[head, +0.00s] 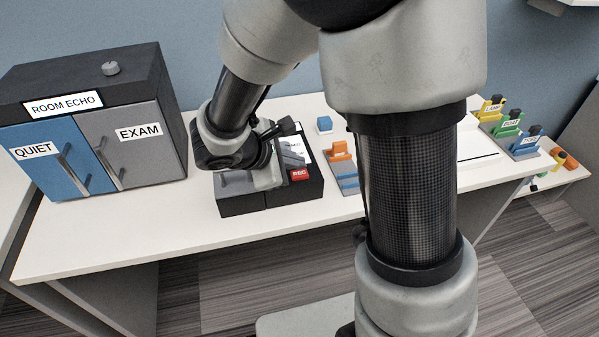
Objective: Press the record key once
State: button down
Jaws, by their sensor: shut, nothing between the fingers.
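The red record key (300,174), marked REC, sits on the front right part of a black device (283,200) on the white table. The key is unobstructed in the head view. My gripper (268,183) is over the left and middle part of the device, just left of the record key and apart from it in the picture. It is shut and holds nothing. Its fingertips are small and partly lost against the device, so I cannot tell whether they touch it. My wrist hides part of the device's back left.
A cabinet (90,120) marked ROOM ECHO, with QUIET and EXAM doors, stands left. A blue cube (324,125) and an orange block (341,151) on a blue-grey holder lie right of the device. Coloured labelled holders (505,125) stand far right. The table's front left is clear.

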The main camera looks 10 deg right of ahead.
aim_at(296, 176)
jog(key=shift+f, duration=0.1)
dwell(0.5)
jog(key=shift+f+b, duration=0.35)
jog(key=shift+b, duration=0.25)
jog(key=shift+f+b, duration=0.4)
jog(key=shift+b, duration=0.05)
dwell(0.3)
jog(key=shift+r, duration=0.15)
dwell(0.3)
jog(key=shift+r+p, duration=0.6)
jog(key=shift+r, duration=0.1)
jog(key=shift+r, duration=0.1)
notch_tip(296, 176, up, 5)
jog(key=p, duration=0.4)
dwell(0.6)
